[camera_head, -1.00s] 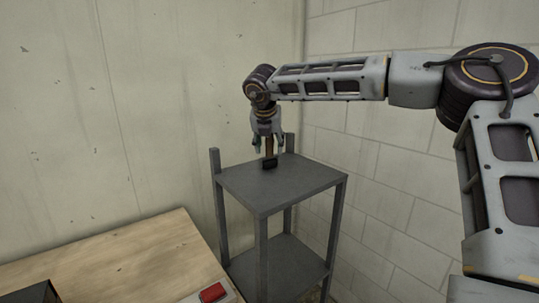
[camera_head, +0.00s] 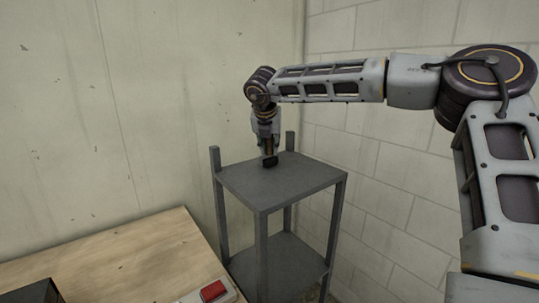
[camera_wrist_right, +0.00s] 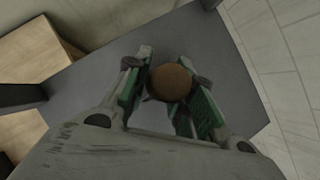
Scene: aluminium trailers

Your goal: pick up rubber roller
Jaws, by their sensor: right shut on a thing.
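The rubber roller (camera_head: 269,161) has a dark head low against the grey shelf top and a brown handle rising from it. My right gripper (camera_head: 267,147) points down over the shelf and is shut on the roller's handle. In the right wrist view the round brown end of the rubber roller (camera_wrist_right: 170,82) sits between the green-padded fingers of my right gripper (camera_wrist_right: 168,98). The head is mostly hidden there. I cannot tell whether the roller touches the shelf. My left gripper is out of view.
The grey shelf unit (camera_head: 245,187) has posts rising at its back corners and a lower shelf (camera_head: 280,262). A wooden table (camera_head: 130,258) at lower left carries a red-topped item (camera_head: 213,291) and a dark box (camera_head: 35,294). Walls stand close behind and to the right.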

